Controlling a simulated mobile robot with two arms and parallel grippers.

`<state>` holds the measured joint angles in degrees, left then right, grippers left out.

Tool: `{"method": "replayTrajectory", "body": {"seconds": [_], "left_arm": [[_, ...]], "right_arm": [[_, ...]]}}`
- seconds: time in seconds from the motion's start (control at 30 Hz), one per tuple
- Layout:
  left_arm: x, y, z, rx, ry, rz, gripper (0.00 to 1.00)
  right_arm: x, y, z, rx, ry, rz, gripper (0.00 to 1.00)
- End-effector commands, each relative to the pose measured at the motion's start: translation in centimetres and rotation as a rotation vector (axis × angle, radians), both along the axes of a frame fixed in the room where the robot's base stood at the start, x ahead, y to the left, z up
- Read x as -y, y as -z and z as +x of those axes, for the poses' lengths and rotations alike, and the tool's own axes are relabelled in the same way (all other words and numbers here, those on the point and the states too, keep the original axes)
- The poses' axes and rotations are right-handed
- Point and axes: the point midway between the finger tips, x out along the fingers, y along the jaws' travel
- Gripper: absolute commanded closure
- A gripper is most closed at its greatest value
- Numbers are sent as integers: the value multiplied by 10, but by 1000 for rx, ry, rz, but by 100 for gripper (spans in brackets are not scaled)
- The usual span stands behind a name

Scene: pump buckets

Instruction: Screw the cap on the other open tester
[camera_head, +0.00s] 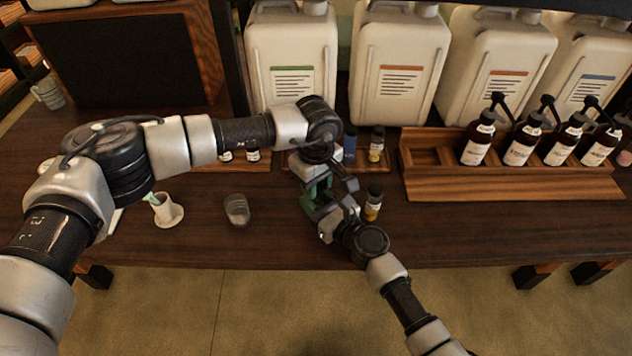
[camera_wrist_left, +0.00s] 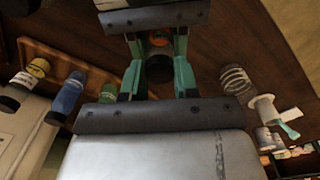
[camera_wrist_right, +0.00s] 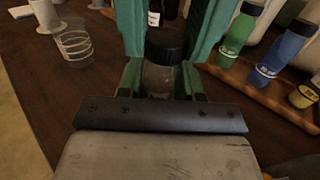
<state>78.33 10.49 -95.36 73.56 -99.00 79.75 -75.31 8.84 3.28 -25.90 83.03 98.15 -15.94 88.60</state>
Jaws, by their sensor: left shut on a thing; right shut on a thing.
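A tester bottle with a black cap (camera_wrist_right: 165,50) and a greyish body (camera_wrist_right: 158,80) is between my two grippers. My right gripper (camera_wrist_right: 160,88) is shut on the body. My left gripper (camera_wrist_left: 160,72) is shut around the dark cap from the other side; its teal fingers also show in the right wrist view. In the head view both grippers meet above the table, and the arms mostly hide the held bottle.
A wooden tray (camera_wrist_left: 55,57) holds green (camera_wrist_right: 240,33), blue (camera_wrist_right: 285,52) and yellow (camera_wrist_right: 305,95) testers. A clear beaker (camera_head: 237,210) and a white holder (camera_head: 167,211) stand left. A rack (camera_head: 510,185) holds pump bottles at right. Large jugs (camera_head: 400,70) line the back.

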Motion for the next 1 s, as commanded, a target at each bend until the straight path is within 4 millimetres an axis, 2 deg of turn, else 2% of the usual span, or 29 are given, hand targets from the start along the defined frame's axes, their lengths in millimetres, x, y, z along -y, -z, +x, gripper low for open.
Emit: {"method": "replayTrajectory", "body": {"seconds": [0.1, 0.17, 0.33, 0.37, 0.5, 0.8, 1.0], "left_arm": [[0, 0, 1, 3, 223, 0, 99], [0, 0, 1, 3, 313, 1, 99], [0, 0, 1, 3, 323, -1, 99], [0, 0, 1, 3, 323, -1, 66], [0, 0, 1, 2, 322, 0, 45], [0, -2, 0, 1, 321, -1, 45], [0, -22, 1, 3, 321, -1, 45]], "right_arm": [[0, 0, 0, -1, -1, -1, 100], [0, 0, 0, -1, -1, -1, 100], [0, 0, -1, -1, -2, -1, 100], [0, 0, -1, -1, -2, -1, 100], [0, 0, -1, -1, -2, -1, 100], [0, 0, 0, -1, -1, -1, 100], [0, 0, 0, -1, -1, -1, 100]]}}
